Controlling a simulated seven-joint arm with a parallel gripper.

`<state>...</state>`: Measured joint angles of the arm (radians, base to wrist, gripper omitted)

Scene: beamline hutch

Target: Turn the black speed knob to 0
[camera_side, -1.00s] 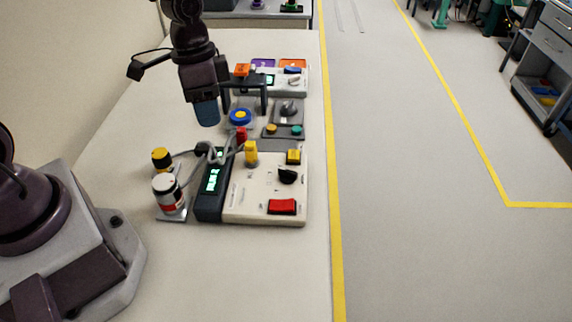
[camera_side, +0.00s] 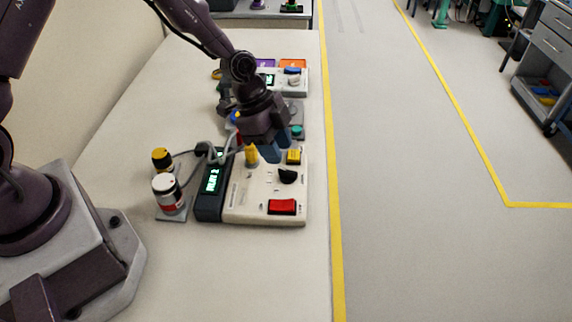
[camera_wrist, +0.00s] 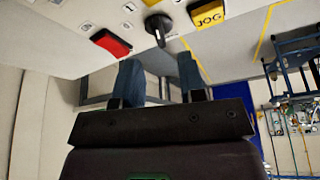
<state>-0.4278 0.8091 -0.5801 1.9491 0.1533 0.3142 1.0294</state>
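The black speed knob (camera_side: 288,176) sits on the right part of the cream control box (camera_side: 245,207), between a yellow button and a red switch. In the wrist view the knob (camera_wrist: 157,25) shows a raised grip bar, but I cannot read its scale or setting. My gripper (camera_side: 271,152) hangs above the box just behind the knob. In the wrist view my gripper (camera_wrist: 160,62) is open, with two blue fingers apart and nothing between them. The knob is beyond the fingertips, roughly in line with the gap, not touched.
A red rocker switch (camera_side: 282,207) and a yellow JOG button (camera_wrist: 208,14) flank the knob. A yellow plug (camera_side: 251,155) with grey cables stands left of it. A lit green display (camera_side: 212,180) and a white bottle (camera_side: 168,193) are further left. The right table edge is close.

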